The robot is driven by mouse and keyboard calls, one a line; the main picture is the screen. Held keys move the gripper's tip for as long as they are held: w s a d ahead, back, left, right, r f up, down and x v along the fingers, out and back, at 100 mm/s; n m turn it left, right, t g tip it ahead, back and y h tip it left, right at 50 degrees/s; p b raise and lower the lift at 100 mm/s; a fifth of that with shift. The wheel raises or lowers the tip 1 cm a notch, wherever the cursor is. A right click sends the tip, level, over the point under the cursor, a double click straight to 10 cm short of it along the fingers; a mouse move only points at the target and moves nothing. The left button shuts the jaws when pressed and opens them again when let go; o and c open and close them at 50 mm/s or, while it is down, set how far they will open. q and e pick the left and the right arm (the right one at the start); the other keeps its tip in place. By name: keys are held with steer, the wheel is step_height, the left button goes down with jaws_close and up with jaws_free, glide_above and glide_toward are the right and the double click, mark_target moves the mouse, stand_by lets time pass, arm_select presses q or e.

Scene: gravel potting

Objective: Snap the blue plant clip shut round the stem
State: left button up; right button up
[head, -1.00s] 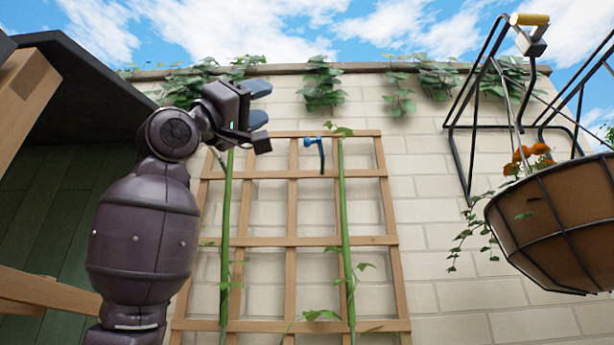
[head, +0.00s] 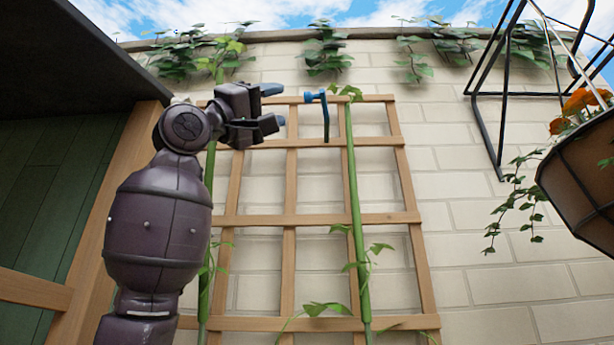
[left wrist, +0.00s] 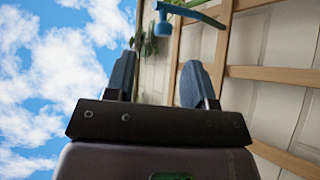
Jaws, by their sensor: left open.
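The blue plant clip (head: 326,118) is near the top of the trellis, just left of the right-hand green stem (head: 354,200). Its round knob points left and its long arm hangs down, apart from the stem. In the left wrist view the clip (left wrist: 164,27) shows at the top, beyond the fingertips, with its arm reaching right. A green piece (left wrist: 188,4) shows beside it. My left gripper (head: 277,106) is open and empty, left of the clip with a gap between. Its blue-padded fingers (left wrist: 156,75) are spread in the left wrist view. My right gripper is out of view.
The wooden trellis (head: 289,218) stands against a pale brick wall (head: 480,230). Another green stem (head: 207,230) rises behind my left arm. A hanging planter (head: 580,180) and black bracket (head: 486,135) are at the right. A dark roof (head: 70,60) overhangs at the left.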

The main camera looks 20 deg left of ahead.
mark_target(308, 102)
arm_select(q)
steer(key=p+x, duration=0.2)
steer(key=x, duration=0.6)
steer(key=shift+a, duration=0.1)
steer(key=shift+w+d+r, duration=0.15)
steer(key=shift+w+d, duration=0.1)
steer(key=shift+w, duration=0.1)
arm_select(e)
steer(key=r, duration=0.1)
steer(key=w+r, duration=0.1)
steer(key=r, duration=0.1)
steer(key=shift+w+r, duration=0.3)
